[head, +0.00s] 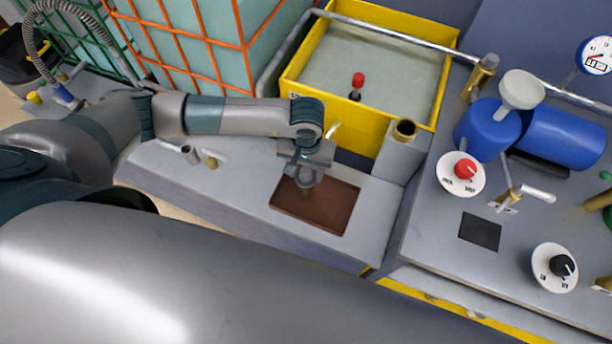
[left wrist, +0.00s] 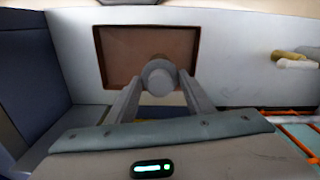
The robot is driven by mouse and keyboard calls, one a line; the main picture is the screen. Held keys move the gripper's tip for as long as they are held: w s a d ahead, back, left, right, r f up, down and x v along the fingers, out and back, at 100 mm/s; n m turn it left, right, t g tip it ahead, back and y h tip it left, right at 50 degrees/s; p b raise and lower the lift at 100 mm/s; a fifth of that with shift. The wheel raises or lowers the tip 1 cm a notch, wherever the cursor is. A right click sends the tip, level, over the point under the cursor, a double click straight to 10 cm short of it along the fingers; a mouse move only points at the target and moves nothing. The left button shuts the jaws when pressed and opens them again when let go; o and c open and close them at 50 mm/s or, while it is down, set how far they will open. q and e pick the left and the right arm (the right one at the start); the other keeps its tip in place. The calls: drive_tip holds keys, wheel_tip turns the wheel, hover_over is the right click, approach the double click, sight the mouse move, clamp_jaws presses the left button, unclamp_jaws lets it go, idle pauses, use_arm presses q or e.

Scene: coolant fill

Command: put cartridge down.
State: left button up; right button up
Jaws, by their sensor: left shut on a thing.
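My left gripper (head: 308,172) is over the brown rectangular tray (head: 338,212) on the grey bench, pointing down. In the left wrist view its two fingers (left wrist: 158,92) are shut on a grey round-ended cartridge (left wrist: 159,76), seen end-on between the fingertips. The brown tray also shows behind it in that view (left wrist: 120,50). In the head view the gripper hides most of the cartridge, and I cannot tell whether its lower end touches the tray. My right gripper is not in view.
A yellow tank (head: 435,85) with a red-topped float stands behind the tray. A small brass-and-grey fitting (head: 209,160) lies on the bench at left. A blue pump (head: 565,137) and dials (head: 461,174) are at right.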

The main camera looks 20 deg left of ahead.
use_arm(q)
drive_tip(key=shift+f, duration=0.2)
wheel_tip(320, 180, down, 3)
drive_tip(key=shift+f+p, duration=0.2)
drive_tip(key=shift+p, duration=0.8)
drive_tip(key=shift+f, duration=0.1)
drive_tip(key=shift+f, duration=0.15)
drive_tip(key=o, duration=0.8)
drive_tip(key=shift+o, duration=0.2)
